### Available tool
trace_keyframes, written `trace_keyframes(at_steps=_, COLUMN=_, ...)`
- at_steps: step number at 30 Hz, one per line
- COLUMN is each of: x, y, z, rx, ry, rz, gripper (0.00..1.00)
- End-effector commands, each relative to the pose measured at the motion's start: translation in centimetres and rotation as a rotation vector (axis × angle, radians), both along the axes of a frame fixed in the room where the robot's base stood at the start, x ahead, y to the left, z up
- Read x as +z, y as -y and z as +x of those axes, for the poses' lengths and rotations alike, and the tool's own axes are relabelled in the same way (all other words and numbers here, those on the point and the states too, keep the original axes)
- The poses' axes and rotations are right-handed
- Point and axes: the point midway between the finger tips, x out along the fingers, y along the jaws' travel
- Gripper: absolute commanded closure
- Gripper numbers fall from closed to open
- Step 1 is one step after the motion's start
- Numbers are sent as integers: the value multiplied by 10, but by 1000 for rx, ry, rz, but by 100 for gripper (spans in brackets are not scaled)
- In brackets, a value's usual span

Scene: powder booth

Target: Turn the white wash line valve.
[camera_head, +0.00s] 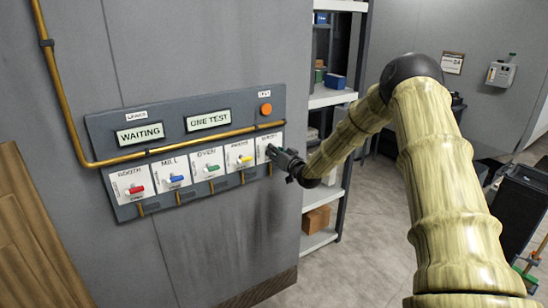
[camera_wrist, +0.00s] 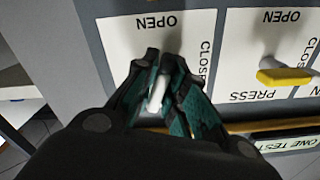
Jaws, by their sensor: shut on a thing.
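The white valve handle (camera_wrist: 157,95) sits on the rightmost plate of the grey wall panel. In the wrist view it is between the two fingers of my gripper (camera_wrist: 160,85), which are shut on it. The handle points roughly along the fingers, slightly tilted. The plate around it (camera_wrist: 120,38) carries the words OPEN and CLOSE, seen turned over in this view. In the head view my gripper (camera_head: 271,152) is at this rightmost plate and hides the handle. The plate's lower part is hidden by my gripper in the wrist view.
The yellow PRESS valve (camera_head: 244,160) is the nearest neighbour, left of my gripper. Green (camera_head: 213,168), blue (camera_head: 176,179) and red (camera_head: 136,190) valves sit farther left. A brass pipe (camera_head: 190,143) runs above the plates. A shelf unit (camera_head: 330,98) stands close on the right.

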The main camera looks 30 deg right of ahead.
Motion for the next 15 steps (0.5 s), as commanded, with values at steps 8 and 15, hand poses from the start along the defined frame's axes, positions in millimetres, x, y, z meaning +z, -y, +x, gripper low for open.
trace_keyframes(at_steps=8, x=-5, y=0, z=-1, rx=1, ry=2, rz=-213, gripper=100)
trace_keyframes(at_steps=15, x=-5, y=0, z=-1, rx=0, ry=6, rz=-327, gripper=100)
